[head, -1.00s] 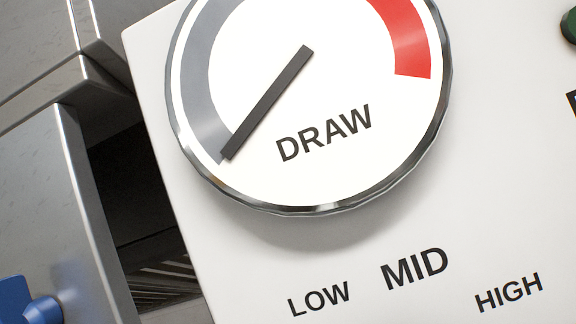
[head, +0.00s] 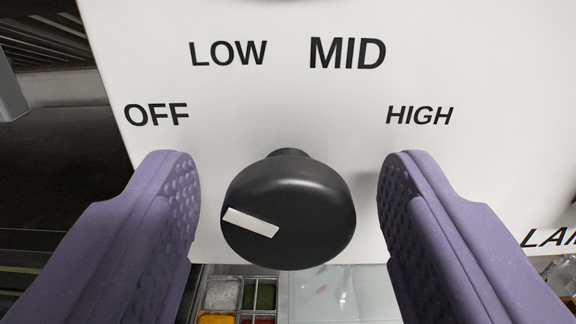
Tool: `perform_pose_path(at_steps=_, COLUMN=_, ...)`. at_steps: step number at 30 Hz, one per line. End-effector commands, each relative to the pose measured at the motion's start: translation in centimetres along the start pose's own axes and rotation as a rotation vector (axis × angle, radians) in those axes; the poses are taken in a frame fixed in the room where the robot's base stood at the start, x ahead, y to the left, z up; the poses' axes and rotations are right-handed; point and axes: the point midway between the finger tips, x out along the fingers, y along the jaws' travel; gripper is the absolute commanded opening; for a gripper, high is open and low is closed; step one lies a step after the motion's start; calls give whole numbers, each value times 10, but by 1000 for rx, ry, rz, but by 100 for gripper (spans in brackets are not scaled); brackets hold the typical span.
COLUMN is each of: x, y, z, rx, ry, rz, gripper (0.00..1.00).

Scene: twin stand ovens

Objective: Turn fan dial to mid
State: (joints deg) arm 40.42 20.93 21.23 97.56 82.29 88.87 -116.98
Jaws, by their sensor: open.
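The fan dial (head: 290,205) is a round black knob on a white panel (head: 300,120). Its white pointer mark (head: 250,222) lies on the left side of the knob face, pointing left and slightly up, on the OFF side. The labels OFF (head: 156,114), LOW (head: 228,53), MID (head: 347,53) and HIGH (head: 419,115) arc above it. My gripper (head: 288,200) is open, with one purple textured finger on each side of the knob. A gap shows between each finger and the knob.
A partly cut-off label (head: 550,237) beginning "LA" is at the right edge. Below the panel is a divided tray (head: 240,297) with coloured contents. A dark opening (head: 55,170) lies left of the panel.

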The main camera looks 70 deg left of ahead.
Motion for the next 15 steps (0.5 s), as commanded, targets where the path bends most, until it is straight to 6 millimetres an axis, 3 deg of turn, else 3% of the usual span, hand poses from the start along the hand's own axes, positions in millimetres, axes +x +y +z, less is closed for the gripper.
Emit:
perform_pose_path(at_steps=4, x=0, y=0, z=0, rx=0, ry=0, rz=0, gripper=62)
perform_pose_path(at_steps=11, x=0, y=0, z=0, rx=0, ry=-1, rz=1, gripper=10)
perform_pose_path(at_steps=15, x=0, y=0, z=0, rx=4, ry=-1, rz=1, gripper=10)
